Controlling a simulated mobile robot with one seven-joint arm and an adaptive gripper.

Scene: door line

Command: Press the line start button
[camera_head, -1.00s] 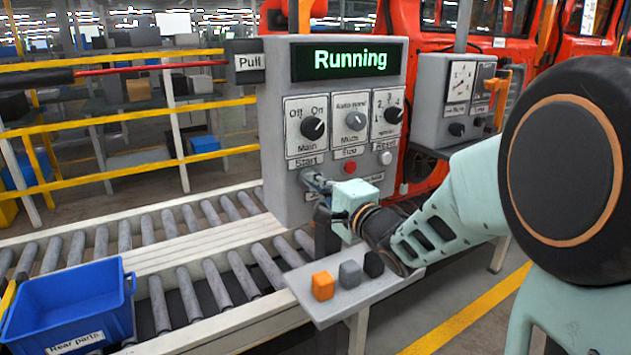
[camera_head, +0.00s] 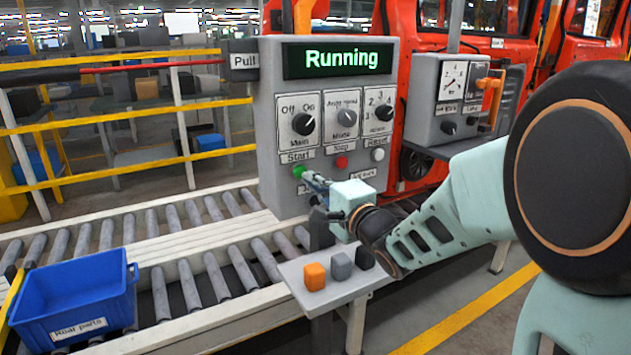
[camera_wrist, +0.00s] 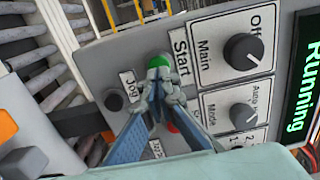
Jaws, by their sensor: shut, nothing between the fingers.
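The green start button (camera_head: 298,171) sits under the "Start" label on the grey control panel (camera_head: 285,110). The panel's display (camera_head: 338,59) reads "Running" in green. My gripper (camera_head: 308,178) is shut and empty, with its tips just below and right of the green button. In the wrist view the green button (camera_wrist: 158,61) shows just beyond the shut fingertips (camera_wrist: 159,78), which partly cover it. I cannot tell whether the tips touch it. The red stop button (camera_head: 341,162) and the white reset button (camera_head: 377,155) are to the right.
A shelf with an orange block (camera_head: 315,276), a grey block (camera_head: 341,265) and a black block (camera_head: 365,257) lies below my gripper. A roller conveyor (camera_head: 190,250) carries a blue bin (camera_head: 75,298). A second panel (camera_head: 458,98) with a gauge stands to the right.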

